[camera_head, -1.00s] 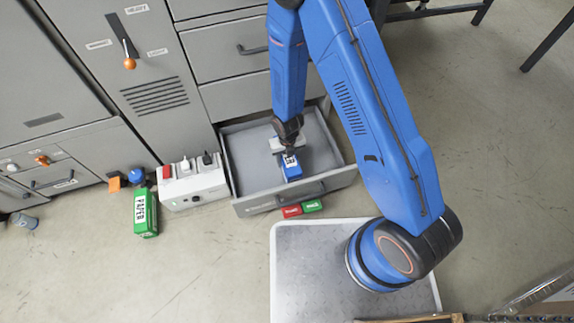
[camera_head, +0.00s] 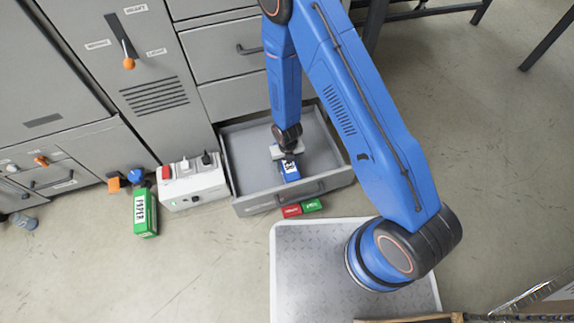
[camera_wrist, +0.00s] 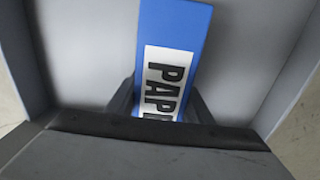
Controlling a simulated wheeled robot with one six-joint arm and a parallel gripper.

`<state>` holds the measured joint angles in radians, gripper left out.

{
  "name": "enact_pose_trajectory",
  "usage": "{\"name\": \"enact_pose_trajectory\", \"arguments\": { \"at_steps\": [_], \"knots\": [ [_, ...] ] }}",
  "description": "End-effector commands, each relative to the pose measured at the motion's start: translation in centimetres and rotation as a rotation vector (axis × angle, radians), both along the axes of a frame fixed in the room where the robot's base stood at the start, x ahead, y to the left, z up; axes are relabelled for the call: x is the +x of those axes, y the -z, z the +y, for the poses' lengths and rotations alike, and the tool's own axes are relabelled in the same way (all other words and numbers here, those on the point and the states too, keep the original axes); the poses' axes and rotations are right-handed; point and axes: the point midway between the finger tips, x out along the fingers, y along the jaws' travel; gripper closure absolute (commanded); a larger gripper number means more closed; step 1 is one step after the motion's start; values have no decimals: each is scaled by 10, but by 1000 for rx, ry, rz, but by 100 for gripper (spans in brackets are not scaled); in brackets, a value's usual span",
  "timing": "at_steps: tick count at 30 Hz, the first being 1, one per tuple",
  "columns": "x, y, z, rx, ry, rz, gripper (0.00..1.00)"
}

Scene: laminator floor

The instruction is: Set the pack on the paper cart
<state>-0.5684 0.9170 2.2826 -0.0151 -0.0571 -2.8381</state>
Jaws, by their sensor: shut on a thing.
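A blue pack (camera_head: 290,171) with a white label is at the open grey drawer (camera_head: 333,157), within its outline in the head view. In the wrist view the pack (camera_wrist: 176,22) fills the middle, and its label reads "PAP" before the hand hides the rest. My gripper (camera_head: 287,152) is shut on the pack's near end in the wrist view, with a dark finger on each side (camera_wrist: 158,103). I cannot tell whether the pack touches the drawer floor. A green pack (camera_head: 145,214) labelled PAPER stands on the floor at the left. I cannot make out a paper cart.
A white socket box (camera_head: 192,184) stands left of the drawer. A red block (camera_head: 291,210) and a green block (camera_head: 312,205) sit by the drawer front. Grey cabinets (camera_head: 160,60) fill the upper left. The floor (camera_head: 480,150) at right is mostly clear.

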Motion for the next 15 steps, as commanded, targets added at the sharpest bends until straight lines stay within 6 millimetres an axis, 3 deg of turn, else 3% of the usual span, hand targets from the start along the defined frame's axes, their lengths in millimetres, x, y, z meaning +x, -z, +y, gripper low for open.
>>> {"name": "enact_pose_trajectory", "arguments": {
  "at_steps": [4,5,6,15],
  "knots": [
    [0,2,0,0,0,-1,100],
    [0,2,0,0,0,0,46],
    [0,2,0,0,0,0,37],
    [0,2,0,0,0,0,34]
  ]
}}
